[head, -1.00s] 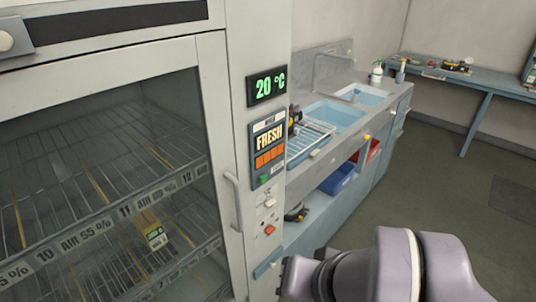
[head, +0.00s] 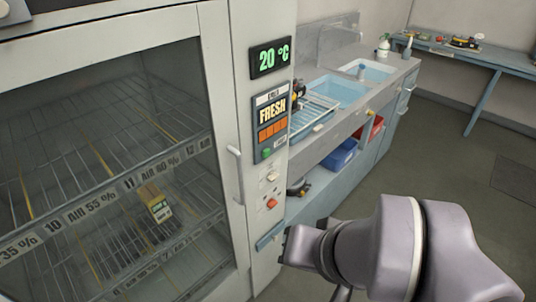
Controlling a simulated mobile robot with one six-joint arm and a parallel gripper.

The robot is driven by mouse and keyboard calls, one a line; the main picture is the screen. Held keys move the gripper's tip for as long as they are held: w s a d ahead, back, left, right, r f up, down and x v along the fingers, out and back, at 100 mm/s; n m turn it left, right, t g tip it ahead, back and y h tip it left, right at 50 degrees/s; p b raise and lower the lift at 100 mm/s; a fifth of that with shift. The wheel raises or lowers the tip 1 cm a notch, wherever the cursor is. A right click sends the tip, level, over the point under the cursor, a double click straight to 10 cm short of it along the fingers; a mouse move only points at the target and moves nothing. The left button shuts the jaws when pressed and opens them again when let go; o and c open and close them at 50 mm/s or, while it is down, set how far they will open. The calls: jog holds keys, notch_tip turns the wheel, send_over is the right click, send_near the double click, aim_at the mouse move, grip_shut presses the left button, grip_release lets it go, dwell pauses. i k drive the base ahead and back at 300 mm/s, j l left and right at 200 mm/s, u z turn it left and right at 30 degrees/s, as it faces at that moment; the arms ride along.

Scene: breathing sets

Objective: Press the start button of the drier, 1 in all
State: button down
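The drier (head: 215,20) is a tall pale cabinet filling the left, with a closed glass door and wire shelves behind it. Its right-hand front strip carries a green "20 °C" display (head: 270,58) and a panel reading "FRESH" (head: 272,112) with orange blocks. A small green button (head: 267,153) sits at the foot of that panel. Below are a pale switch (head: 272,177) and a red button (head: 271,203). My arm shows at the lower right, in front of the cabinet's lower right side. My gripper's fingers cannot be made out.
The door handle (head: 236,175) sticks out left of the buttons. A sink counter (head: 350,120) with a wire rack (head: 312,112) stands right of the drier. A blue bench (head: 500,58) is at the back. Floor at right is clear.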

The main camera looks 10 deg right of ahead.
aim_at(266, 152)
jog(key=j, duration=0.55)
jog(key=k+j+z, duration=0.1)
jog(key=j, duration=1.05)
jog(key=i, duration=0.45)
